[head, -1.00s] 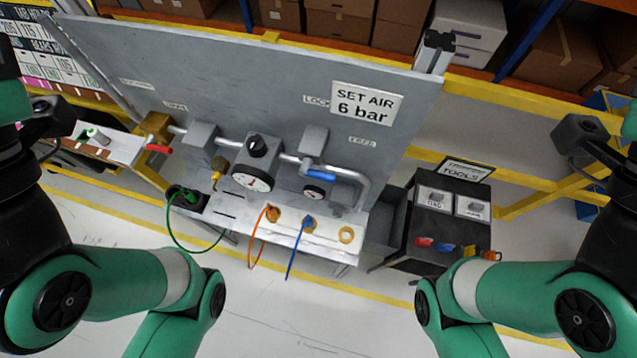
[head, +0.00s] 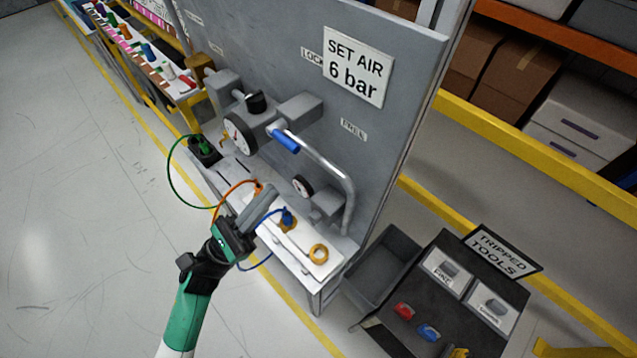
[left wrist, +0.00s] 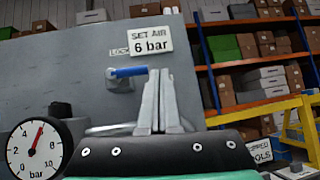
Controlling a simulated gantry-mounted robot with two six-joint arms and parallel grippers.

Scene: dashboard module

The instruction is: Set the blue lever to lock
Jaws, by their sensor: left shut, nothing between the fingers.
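The blue lever (head: 285,141) sits on a grey valve block on the panel, below the LOCK label (head: 311,54) and left of the FREE label (head: 354,130). In the left wrist view the lever (left wrist: 130,71) lies nearly level, its free end pointing right toward my fingers. My left gripper (head: 270,190) is shut and empty, in front of the panel and below the lever in the head view. In the left wrist view its closed fingertips (left wrist: 157,73) stand upright just right of the lever's end; I cannot tell whether they touch. My right gripper is out of view.
A round gauge (head: 238,134), a black knob (head: 256,102) and a bent grey pipe (head: 335,170) surround the valve. A dark tool cart (head: 450,300) stands at lower right. Open floor lies left.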

